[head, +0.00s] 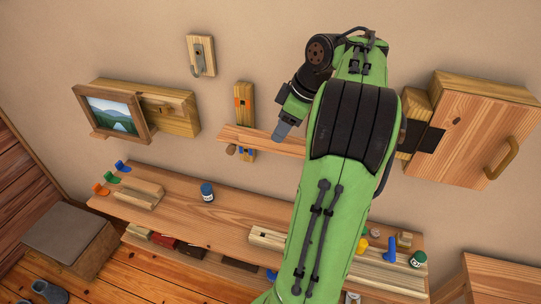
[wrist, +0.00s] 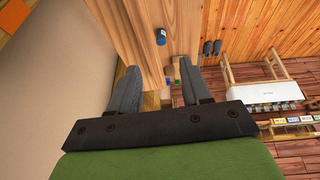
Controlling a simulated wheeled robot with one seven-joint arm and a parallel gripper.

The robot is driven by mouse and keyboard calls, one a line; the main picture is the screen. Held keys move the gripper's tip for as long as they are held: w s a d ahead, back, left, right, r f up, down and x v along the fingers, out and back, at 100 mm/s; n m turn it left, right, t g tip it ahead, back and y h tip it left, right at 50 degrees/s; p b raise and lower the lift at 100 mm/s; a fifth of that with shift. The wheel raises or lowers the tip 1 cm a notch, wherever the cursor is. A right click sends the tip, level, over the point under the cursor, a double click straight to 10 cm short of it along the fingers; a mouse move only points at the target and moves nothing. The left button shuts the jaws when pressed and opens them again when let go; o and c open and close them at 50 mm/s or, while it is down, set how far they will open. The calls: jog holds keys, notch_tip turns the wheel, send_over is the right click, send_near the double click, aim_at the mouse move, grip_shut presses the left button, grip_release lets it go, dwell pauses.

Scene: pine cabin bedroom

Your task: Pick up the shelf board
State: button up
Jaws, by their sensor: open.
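The shelf board (head: 264,142) is a plain wooden plank on the wall in the head view, with its right part hidden behind my green arm. It lies across an upright wooden block with orange and blue parts. My gripper (head: 280,131) is at the board, just above or in front of its right visible part; I cannot tell if they touch. In the wrist view my gripper (wrist: 158,76) has its two grey fingers spread apart, with nothing clearly held. Wood surfaces run behind the fingers there, and I cannot tell which is the board.
A long wooden bench top (head: 255,208) lies below, with a blue jar (head: 207,192) on it. A framed picture (head: 113,115) hangs at left, a wall cabinet (head: 478,125) at right, and a hook plate (head: 201,56) above. Slippers (wrist: 212,48) show in the wrist view.

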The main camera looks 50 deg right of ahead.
jog(key=w+f+b, duration=0.1)
jog(key=f, duration=0.1)
jog(key=w+d+f+b, duration=0.1)
jog(key=f, duration=0.1)
jog(key=d+f+b, duration=0.1)
jog(key=f, duration=0.1)
jog(key=shift+w+d, duration=0.15)
jog(key=shift+w, duration=0.25)
jog(key=shift+w+f, duration=0.1)
jog(key=shift+f, duration=0.1)
jog(key=shift+a+r, duration=0.3)
jog(key=shift+a, duration=0.75)
jog(key=shift+c, duration=0.6)
jog(key=shift+w, duration=0.1)
jog(key=c, duration=0.5)
jog(key=shift+w+f, duration=0.1)
jog(key=shift+w, duration=0.2)
grip_shut()
jog(key=shift+s+d, duration=0.55)
jog(key=shift+s, duration=0.3)
jog(key=shift+s+d+r, duration=0.15)
jog(key=shift+d+r, duration=0.1)
notch_tip(320, 180, up, 18)
jog(key=p, duration=1.3)
jog(key=shift+w+a+f, duration=0.15)
jog(key=shift+w+a, duration=0.1)
jog(key=shift+w, duration=0.05)
